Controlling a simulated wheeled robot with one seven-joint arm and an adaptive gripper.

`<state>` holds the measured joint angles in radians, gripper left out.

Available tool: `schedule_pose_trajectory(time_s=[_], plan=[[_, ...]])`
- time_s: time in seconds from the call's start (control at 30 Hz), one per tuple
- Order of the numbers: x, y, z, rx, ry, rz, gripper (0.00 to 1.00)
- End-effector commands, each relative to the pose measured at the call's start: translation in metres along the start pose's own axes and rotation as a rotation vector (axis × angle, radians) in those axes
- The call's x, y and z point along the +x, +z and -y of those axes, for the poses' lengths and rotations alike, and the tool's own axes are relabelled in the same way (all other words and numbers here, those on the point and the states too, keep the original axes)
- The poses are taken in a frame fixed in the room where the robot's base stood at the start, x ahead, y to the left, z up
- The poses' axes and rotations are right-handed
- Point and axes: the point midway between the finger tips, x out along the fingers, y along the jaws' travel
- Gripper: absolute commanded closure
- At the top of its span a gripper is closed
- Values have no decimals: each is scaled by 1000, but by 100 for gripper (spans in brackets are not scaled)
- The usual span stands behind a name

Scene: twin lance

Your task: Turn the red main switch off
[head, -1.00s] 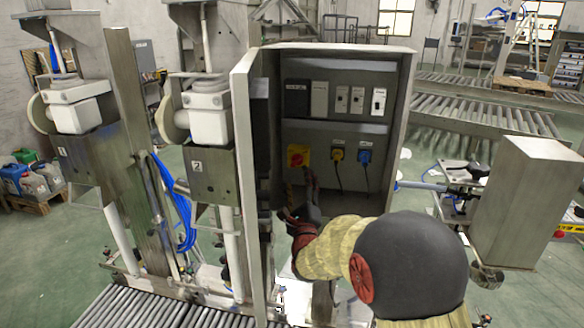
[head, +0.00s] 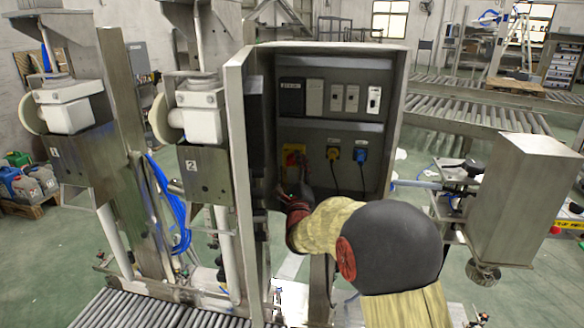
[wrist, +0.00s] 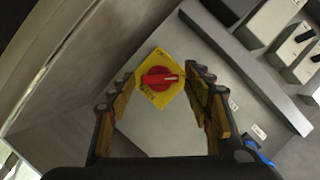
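The red main switch (wrist: 160,79) is a red rotary knob on a yellow plate with dark lettering, set on the grey panel. In the head view the yellow plate (head: 290,150) sits at the lower left of the open cabinet, partly covered by my fingers. My gripper (wrist: 164,82) is open, with a finger on each side of the knob. It is empty; whether the tips touch the plate I cannot tell. In the head view my gripper (head: 302,172) points into the cabinet.
The cabinet door (head: 238,185) stands open at the left, close to my wrist. A yellow socket (head: 333,154) and a blue socket (head: 360,155) with cables sit right of the switch. A shelf edge (wrist: 250,75) and several small switches lie above.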

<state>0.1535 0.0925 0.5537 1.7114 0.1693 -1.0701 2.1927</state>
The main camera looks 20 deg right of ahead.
Motion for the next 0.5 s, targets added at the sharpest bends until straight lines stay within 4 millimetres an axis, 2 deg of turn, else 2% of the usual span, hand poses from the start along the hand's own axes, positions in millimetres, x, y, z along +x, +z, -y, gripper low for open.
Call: schedule_pose_trajectory(time_s=[0.5], plan=[[0, 0, 0, 0, 0, 0, 81]])
